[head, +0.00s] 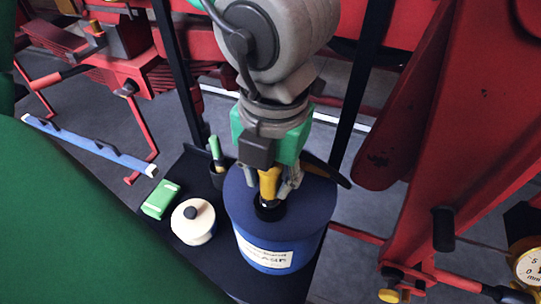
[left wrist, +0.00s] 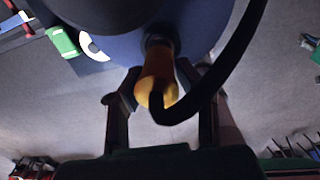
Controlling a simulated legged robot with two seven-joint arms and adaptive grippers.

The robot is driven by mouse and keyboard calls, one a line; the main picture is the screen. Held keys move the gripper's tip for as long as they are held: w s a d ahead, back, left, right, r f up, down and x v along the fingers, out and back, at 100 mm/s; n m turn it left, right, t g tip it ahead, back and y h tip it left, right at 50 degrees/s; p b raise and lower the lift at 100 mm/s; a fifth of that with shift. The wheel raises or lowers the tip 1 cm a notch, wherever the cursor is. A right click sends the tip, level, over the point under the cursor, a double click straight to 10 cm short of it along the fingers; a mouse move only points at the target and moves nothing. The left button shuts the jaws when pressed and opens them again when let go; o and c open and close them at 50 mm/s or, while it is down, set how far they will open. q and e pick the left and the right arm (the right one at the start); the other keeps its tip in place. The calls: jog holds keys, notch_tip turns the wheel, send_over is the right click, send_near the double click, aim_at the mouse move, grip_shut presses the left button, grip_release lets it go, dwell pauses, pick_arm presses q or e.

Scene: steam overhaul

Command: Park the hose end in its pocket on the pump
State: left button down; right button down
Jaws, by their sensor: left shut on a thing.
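The pump is a blue drum (head: 270,245) with a white label, standing on a dark platform. The yellow hose end (head: 268,182) is upright over the drum's top, its lower end at a black round pocket (head: 269,210). My left gripper (head: 269,186) is shut on the hose end from above. In the left wrist view the yellow hose end (left wrist: 156,75) sits between the two fingers (left wrist: 158,90) and meets a dark ring on the blue drum (left wrist: 120,25). I cannot tell how deep it sits. The black hose (left wrist: 228,70) curves away from it. My right gripper is not in view.
A cream pot with a dark knob (head: 193,222), a green box (head: 160,200) and a dark cup with a green-handled tool (head: 216,165) stand left of the drum. Black posts (head: 361,75) rise behind. Red machinery (head: 440,110) and a gauge (head: 528,264) are at right.

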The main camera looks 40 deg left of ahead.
pick_arm(q)
jog(key=shift+f+b, duration=0.45)
jog(key=shift+f, duration=0.5)
jog(key=c, duration=1.1)
grip_release()
jog(key=r, duration=1.2)
jog(key=shift+w+d, duration=0.1)
jog(key=shift+d, duration=0.1)
